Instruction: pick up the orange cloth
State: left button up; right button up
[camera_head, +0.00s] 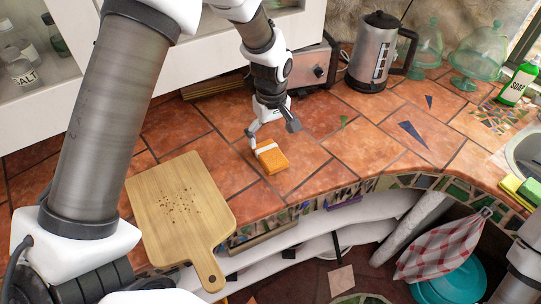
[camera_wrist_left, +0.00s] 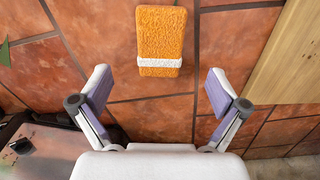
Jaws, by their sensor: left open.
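The orange cloth (camera_head: 273,160) is a small folded pad with a white band, lying flat on the terracotta tile counter (camera_head: 355,145). In the left wrist view the cloth (camera_wrist_left: 161,35) lies at the top middle, ahead of the fingers, with its white band toward them. My left gripper (camera_head: 272,133) is open and empty, just behind the cloth in the head view and apart from it. In the left wrist view the two fingers of my left gripper (camera_wrist_left: 160,88) are spread wide with bare tiles between them. My right gripper is not in view.
A wooden cutting board (camera_head: 170,220) with crumbs lies left of the cloth. A toaster (camera_head: 312,68) and a kettle (camera_head: 375,55) stand behind. Green glass domes (camera_head: 480,55), a soap bottle (camera_head: 518,82) and sponges (camera_head: 522,188) are at the right. Tiles around the cloth are clear.

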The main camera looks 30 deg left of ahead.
aim_at(271, 154)
pick_arm(q)
notch_tip(271, 154, down, 6)
jog(key=p, duration=0.2)
jog(key=shift+s+f+p, duration=0.1)
jog(key=shift+f+p, duration=0.05)
jog(key=shift+p, duration=0.15)
jog(key=shift+f, duration=0.35)
jog(key=shift+w+a+f, duration=0.1)
jog(key=shift+w+f, duration=0.05)
jog(key=shift+w, duration=0.05)
jog(key=shift+s, duration=0.1)
jog(key=c, duration=1.2)
